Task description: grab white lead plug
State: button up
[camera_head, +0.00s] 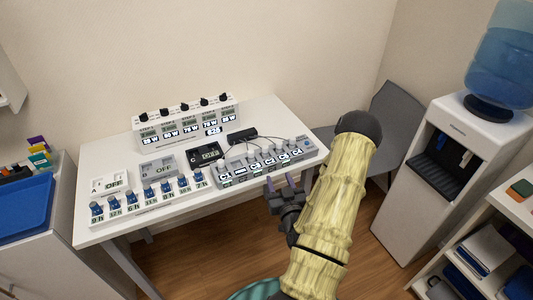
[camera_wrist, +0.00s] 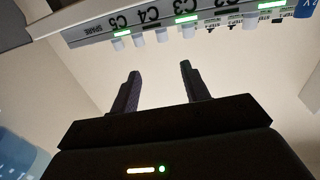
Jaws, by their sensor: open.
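In the wrist view, several small whitish plugs, one of them a white plug (camera_wrist: 162,36), stick out of the edge of a grey connector box (camera_wrist: 90,36). Its labels appear upside down. I cannot tell which one is the white lead plug. In the head view the same connector box (camera_head: 229,182) lies at the table's right front, its plugs too small to tell apart. My gripper (camera_head: 280,182) is just off the table's front edge, below the box. In the wrist view my gripper (camera_wrist: 160,70) is open and empty, its fingers pointing toward the plugs without touching them.
The white table (camera_head: 150,222) also holds a row of blue-topped devices (camera_head: 131,198), grey and black switch boxes and a white panel with black knobs (camera_head: 186,118). A grey chair (camera_head: 398,112) and a water dispenser (camera_head: 432,165) stand to the right.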

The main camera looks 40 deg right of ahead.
aim_at(266, 150)
jog(key=b+x, duration=0.1)
jog(key=b, duration=0.2)
jog(key=b+x, duration=0.2)
jog(key=b, duration=0.1)
jog(key=shift+w+f+b, duration=0.2)
jog(key=shift+w+b, duration=0.1)
jog(key=shift+b, duration=0.1)
jog(key=shift+w+b, duration=0.3)
jog(key=shift+b, duration=0.95)
jog(key=x, duration=0.3)
jog(key=p+x, duration=0.1)
jog(key=x, duration=0.3)
jog(key=shift+r+p, duration=0.2)
jog(key=shift+p, duration=0.1)
jog(key=shift+w+d, duration=0.1)
jog(key=shift+w, duration=0.05)
jog(key=shift+w, duration=0.1)
jog(key=x, duration=0.5)
jog(key=shift+p, duration=0.3)
jog(key=shift+c, duration=0.5)
